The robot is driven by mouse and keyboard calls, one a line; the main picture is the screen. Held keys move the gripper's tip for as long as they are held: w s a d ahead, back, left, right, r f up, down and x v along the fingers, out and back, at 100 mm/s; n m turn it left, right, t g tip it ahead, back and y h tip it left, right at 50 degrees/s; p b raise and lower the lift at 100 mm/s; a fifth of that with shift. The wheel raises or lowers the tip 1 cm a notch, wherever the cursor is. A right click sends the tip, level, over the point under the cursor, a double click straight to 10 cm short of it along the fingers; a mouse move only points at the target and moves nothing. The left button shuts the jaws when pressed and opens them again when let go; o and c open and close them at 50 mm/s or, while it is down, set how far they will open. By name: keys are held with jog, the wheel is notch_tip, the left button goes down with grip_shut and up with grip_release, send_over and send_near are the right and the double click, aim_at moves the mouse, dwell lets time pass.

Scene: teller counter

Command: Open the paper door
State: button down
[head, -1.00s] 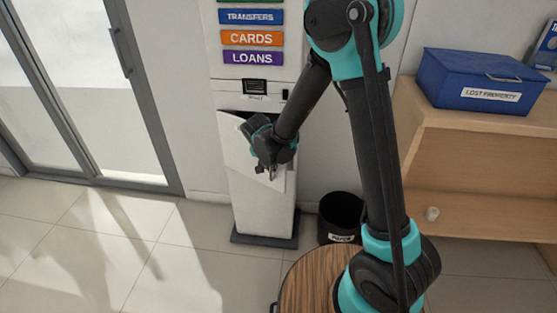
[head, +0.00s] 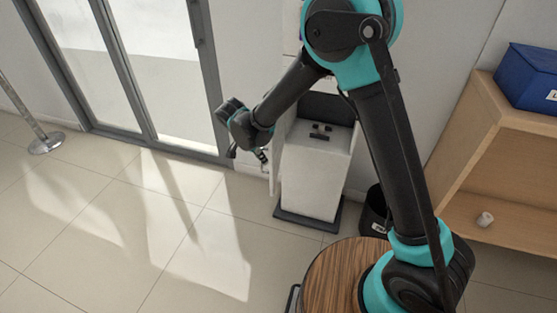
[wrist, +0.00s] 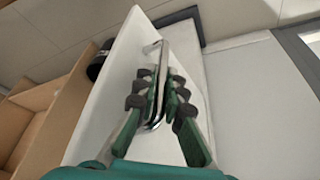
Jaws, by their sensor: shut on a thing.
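The paper door is a white panel (head: 275,172) on the left side of the white kiosk (head: 315,180). My gripper (wrist: 158,88) is shut around that handle. In the head view my gripper (head: 257,154) is at the door's outer side; the handle is hidden there.
A dark bin (head: 374,214) stands right of the kiosk, beside a wooden shelf (head: 490,175) with a blue box (head: 528,78). The glass door (head: 150,60) and a post base (head: 46,143) are at left. The tiled floor (head: 110,240) in front is clear.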

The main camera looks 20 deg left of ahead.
jog(key=w+a+m, duration=0.1)
jog(key=a, duration=0.9)
jog(key=shift+a+m, duration=0.3)
jog(key=c, duration=1.6)
grip_release()
jog(key=shift+w, duration=0.1)
jog(key=shift+r, duration=0.1)
jog(key=v, duration=1.1)
jog(key=shift+a+r, duration=0.25)
jog(key=shift+r, duration=0.1)
